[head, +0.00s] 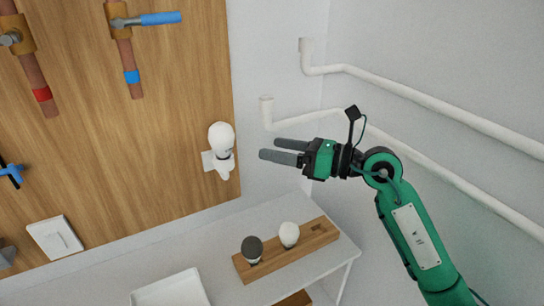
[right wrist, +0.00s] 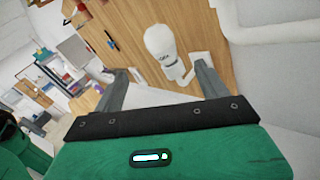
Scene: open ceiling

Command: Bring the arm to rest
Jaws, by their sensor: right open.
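My right arm (head: 415,235) is green and reaches up from the lower right in the head view. Its gripper (head: 268,150) points left, open and empty, with its grey fingers apart. A white bulb (head: 221,137) sits in a white wall socket (head: 222,168) on the wooden board, just left of the fingertips and apart from them. In the right wrist view the bulb (right wrist: 160,43) shows between and beyond the two fingers (right wrist: 160,88). My left gripper is not seen in the head view.
A white table (head: 220,240) below holds a wooden block (head: 318,240) with a dark bulb (head: 252,248) and a white bulb (head: 289,234), and a white tray (head: 172,290). White pipes (head: 400,88) run along the right wall. Brown and blue pipe fittings hang on the board (head: 180,70).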

